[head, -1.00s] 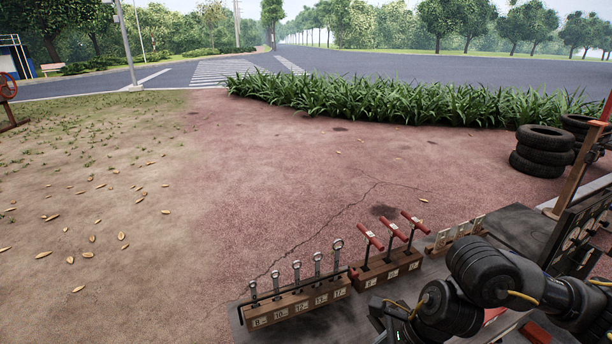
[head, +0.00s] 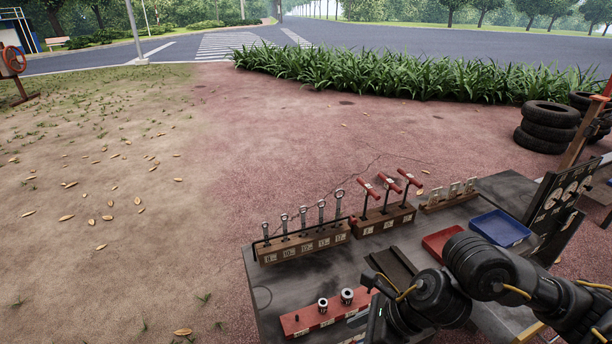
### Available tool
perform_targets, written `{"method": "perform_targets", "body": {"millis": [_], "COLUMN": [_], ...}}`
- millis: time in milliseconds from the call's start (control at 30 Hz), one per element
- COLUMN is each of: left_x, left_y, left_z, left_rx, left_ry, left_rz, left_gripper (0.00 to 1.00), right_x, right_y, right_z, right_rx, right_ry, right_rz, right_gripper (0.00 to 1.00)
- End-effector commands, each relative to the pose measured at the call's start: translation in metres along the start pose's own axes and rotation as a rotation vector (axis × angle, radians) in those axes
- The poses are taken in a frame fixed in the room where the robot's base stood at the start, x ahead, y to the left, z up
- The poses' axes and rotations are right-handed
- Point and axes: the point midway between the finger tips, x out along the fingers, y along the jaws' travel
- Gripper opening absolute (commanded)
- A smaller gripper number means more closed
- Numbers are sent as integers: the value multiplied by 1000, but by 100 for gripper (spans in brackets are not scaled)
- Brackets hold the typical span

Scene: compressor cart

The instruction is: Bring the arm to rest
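My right arm (head: 485,272) comes in from the lower right and is bent over the cart top (head: 262,292). The hand end of it, my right gripper (head: 378,322), is at the bottom edge of the head view. Its fingers are hidden or cut off, so whether it is open or shut cannot be told. My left gripper and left arm are not in view.
On the cart stand a wrench rack (head: 305,243), a rack of red T-handles (head: 385,220), a red socket rail (head: 325,312), a red tray (head: 440,242) and a blue tray (head: 498,228). A gauge panel (head: 558,195) rises at right. Open ground lies left.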

Motion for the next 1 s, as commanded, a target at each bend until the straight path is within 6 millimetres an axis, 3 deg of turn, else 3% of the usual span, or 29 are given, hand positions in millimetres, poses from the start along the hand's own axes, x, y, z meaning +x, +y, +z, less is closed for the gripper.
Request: {"method": "perform_targets", "body": {"millis": [167, 333, 467, 533, 667, 767, 867, 900, 1000], "left_x": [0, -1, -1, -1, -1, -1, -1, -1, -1], "left_y": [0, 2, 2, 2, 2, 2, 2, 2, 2], "left_z": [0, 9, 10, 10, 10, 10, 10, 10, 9], "left_rx": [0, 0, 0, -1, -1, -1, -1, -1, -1], "left_ry": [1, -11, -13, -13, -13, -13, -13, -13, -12], "left_rz": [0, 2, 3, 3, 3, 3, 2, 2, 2], "left_gripper": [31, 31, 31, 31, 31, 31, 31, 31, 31], "right_x": [18, 29, 29, 25, 20, 20, 21, 21, 21], "right_y": [19, 32, 30, 20, -3, -12, -6, 0, 18], "right_z": [28, 61, 80, 78, 39, -19, -85, -107, -155], "right_rx": [205, 533, 971, 1283, 1906, 2402, 2835, -2956, -2694], "right_ry": [-157, -354, -550, -658, -826, -930, -1013, 1036, 912], "right_rz": [17, 45, 78, 94, 95, 52, -35, 72, 149], "right_gripper": [54, 54, 54, 54, 54, 54, 54, 54, 54]}}
